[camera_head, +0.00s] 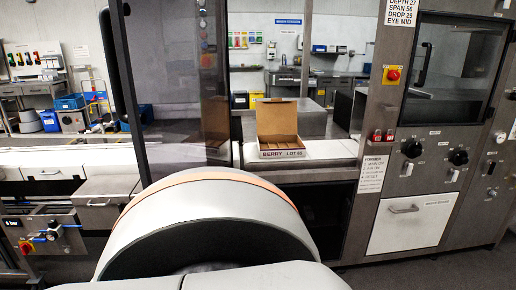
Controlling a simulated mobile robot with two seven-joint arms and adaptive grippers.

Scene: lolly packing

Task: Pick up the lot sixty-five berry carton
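The berry carton (278,118) is an open brown cardboard box with its lid flap raised at the back. Its white front strip reads "BERRY LOT 65". It sits upright on a pale conveyor or counter surface (335,150), in the middle of the view, inside an opening of the machine. Its inside shows brown dividers and looks empty. Neither of my grippers shows in the head view. A large white rounded part of my own body fills the lower middle.
A dark glass panel in a metal frame (172,75) stands left of the carton. A control cabinet (430,150) with knobs, a red stop button (393,74) and a white drawer (408,222) stands right. Benches with bins lie behind. The surface right of the carton is clear.

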